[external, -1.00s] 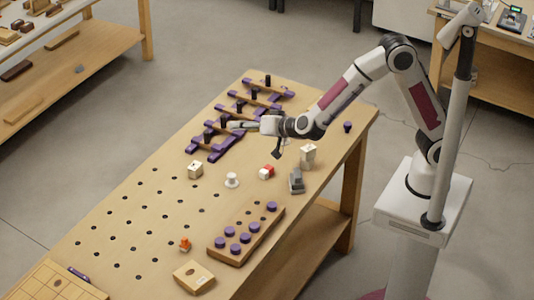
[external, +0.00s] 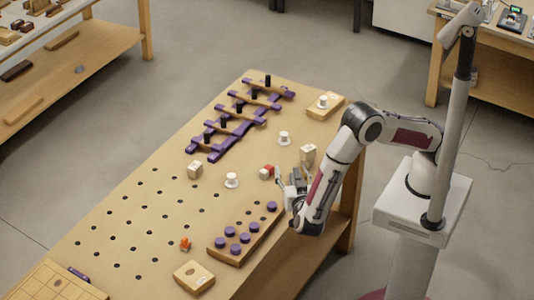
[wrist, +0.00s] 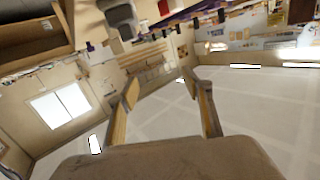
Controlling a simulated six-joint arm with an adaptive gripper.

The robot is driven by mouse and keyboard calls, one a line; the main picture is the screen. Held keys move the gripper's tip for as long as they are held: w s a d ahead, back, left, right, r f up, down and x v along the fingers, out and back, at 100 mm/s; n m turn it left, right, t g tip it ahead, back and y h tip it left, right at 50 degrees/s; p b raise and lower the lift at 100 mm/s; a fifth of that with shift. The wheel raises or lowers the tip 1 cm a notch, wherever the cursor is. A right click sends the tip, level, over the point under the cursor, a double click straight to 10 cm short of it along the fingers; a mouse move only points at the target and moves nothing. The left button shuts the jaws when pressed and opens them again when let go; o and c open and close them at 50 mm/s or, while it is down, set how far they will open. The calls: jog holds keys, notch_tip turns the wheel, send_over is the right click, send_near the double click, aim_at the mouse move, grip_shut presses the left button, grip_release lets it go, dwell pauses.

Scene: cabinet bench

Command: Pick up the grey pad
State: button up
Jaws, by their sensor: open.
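The grey pad (external: 297,174) is near the right edge of the bench, partly hidden behind my gripper in the external view. A dark grey shape at the top of the wrist view (wrist: 120,14) looks like the same pad. My gripper (external: 281,182) is low over the bench, just beside the pad. In the wrist view, its two fingers (wrist: 160,78) are spread apart with nothing between them. The pad lies outside the gap between the fingers there. I cannot tell whether a finger touches it.
A pale block (external: 308,154) stands just behind the pad, and a red-and-white block (external: 267,172) is to its left. A board with purple pegs (external: 218,246) lies in front. A white knob (external: 232,180) and a purple rack (external: 232,143) are farther left.

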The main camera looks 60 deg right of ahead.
jog(key=s, duration=0.1)
jog(key=s+h, duration=0.2)
jog(key=shift+s+d+f, duration=0.1)
jog(key=shift+s+f, duration=0.25)
jog(key=shift+s, duration=0.05)
jog(key=shift+f, duration=0.15)
send_near(296, 175)
jog(key=shift+d+f, duration=0.4)
jog(key=shift+f, duration=0.25)
jog(key=shift+w+d+f, duration=0.1)
jog(key=shift+w+d, duration=0.3)
jog(key=shift+d, duration=0.1)
jog(key=shift+x, duration=3.1)
jog(key=c, duration=1.2)
